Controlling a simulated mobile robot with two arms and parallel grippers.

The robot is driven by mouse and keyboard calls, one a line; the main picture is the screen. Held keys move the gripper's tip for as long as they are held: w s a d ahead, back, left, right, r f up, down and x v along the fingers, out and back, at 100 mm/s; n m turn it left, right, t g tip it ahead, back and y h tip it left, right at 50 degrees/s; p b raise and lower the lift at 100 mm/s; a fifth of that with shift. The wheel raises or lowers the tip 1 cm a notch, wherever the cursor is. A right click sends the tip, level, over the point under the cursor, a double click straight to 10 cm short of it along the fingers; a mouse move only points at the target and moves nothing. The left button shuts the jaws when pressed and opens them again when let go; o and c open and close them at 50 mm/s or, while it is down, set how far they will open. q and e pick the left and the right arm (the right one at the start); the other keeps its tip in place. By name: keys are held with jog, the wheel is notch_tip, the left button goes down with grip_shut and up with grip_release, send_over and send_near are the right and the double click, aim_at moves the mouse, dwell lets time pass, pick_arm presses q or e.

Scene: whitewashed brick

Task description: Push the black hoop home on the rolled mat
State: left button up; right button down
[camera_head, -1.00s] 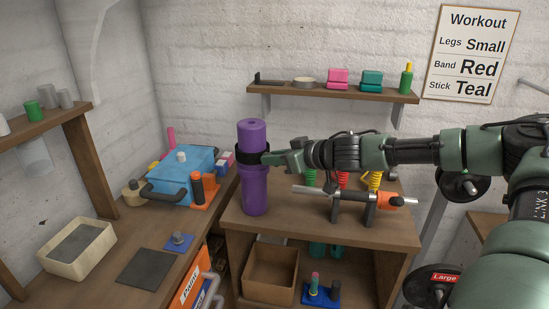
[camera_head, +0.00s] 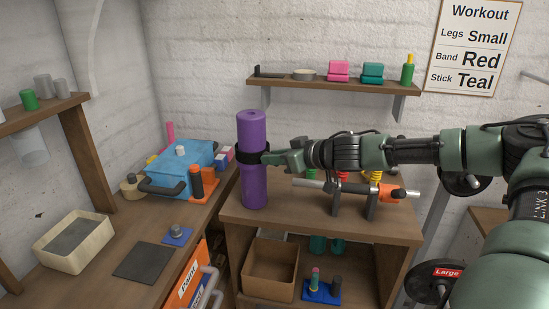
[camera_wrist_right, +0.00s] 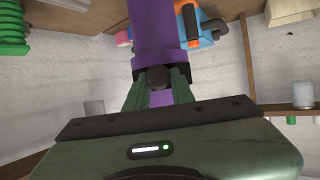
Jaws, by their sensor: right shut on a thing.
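The rolled mat (camera_head: 254,186) is purple and stands upright on the top of the wooden cabinet. The black hoop (camera_head: 246,158) is around the mat, near the middle of its height. My right gripper (camera_head: 269,158) comes in from the right and is shut on the hoop at the mat's right side. In the right wrist view, the fingers (camera_wrist_right: 158,92) close on a black part of the hoop (camera_wrist_right: 158,76) against the purple mat (camera_wrist_right: 154,28). My left gripper is not in view.
A barbell-like bar (camera_head: 335,190) with an orange collar rests on supports right of the mat. A blue box (camera_head: 182,172) and an orange-based holder (camera_head: 208,186) stand to the left. A wall shelf (camera_head: 340,86) is above and behind. The cabinet's front top is clear.

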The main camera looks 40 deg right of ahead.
jog(key=c, duration=1.1)
grip_release()
jog(key=shift+s+d+r+p, duration=0.2)
jog(key=shift+s+r+p, duration=0.3)
jog(key=shift+p, duration=0.25)
jog(key=shift+f+p+v, duration=0.1)
jog(key=shift+p+v, duration=0.05)
jog(key=shift+v, duration=1.45)
jog(key=shift+f+p+v, duration=0.15)
jog(key=shift+v, duration=1.45)
jog(key=shift+s+a, duration=0.1)
jog(key=shift+s, duration=0.05)
